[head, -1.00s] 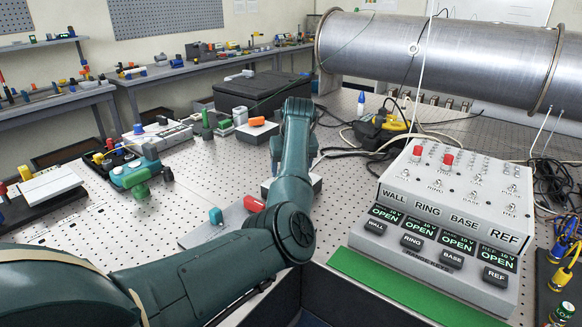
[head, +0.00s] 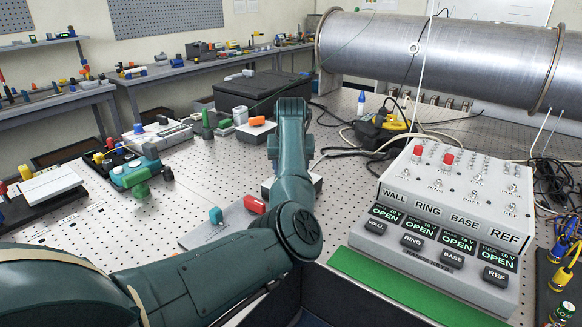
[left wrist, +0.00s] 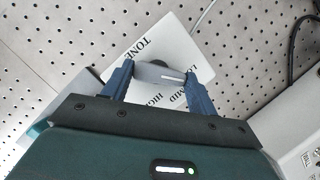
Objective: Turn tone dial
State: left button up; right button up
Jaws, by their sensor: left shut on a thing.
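The tone dial (left wrist: 160,73) is a grey knob with a white pointer line, in the left wrist view. It sits on a white panel (left wrist: 178,36) printed TONE, with low, mid and high marks partly covered by my gripper. My left gripper (left wrist: 160,76) is shut on the dial, one blue finger on each side of it. The pointer line lies toward the right finger in that view. In the head view my left arm hides the dial and the gripper; only an edge of a pale box (head: 316,183) shows beside the arm. My right gripper is not in view.
A control box (head: 455,200) marked WALL, RING, BASE and REF stands right of my arm, its displays reading OPEN, behind a green strip (head: 385,288). A grey plate with a red block (head: 254,205) lies left of my arm. A large metal pipe (head: 440,60) spans the back.

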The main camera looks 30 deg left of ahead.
pick_arm(q)
jog(key=m+h, duration=0.1)
jog(key=m, duration=0.1)
jog(key=shift+m+t+b, duration=0.3)
jog(key=shift+t+b, duration=0.05)
jog(key=shift+t, duration=0.05)
jog(key=shift+a+m+h+b, duration=0.1)
jog(key=shift+m+h+b, duration=0.2)
jog(key=shift+m, duration=0.5)
jog(key=shift+m+h+b, duration=0.3)
jog(key=shift+m+b, duration=0.1)
jog(key=shift+m, duration=0.6)
jog(key=shift+s+a+m, duration=0.1)
jog(key=shift+m, duration=0.3)
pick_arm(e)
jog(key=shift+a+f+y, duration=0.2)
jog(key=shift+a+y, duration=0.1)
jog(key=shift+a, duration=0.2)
pick_arm(q)
jog(key=shift+m+h, duration=0.3)
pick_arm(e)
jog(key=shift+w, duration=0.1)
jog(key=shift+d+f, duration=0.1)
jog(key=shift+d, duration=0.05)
pick_arm(q)
jog(key=o, duration=1)
jog(key=shift+r+b, duration=0.1)
jog(key=shift+b, duration=0.2)
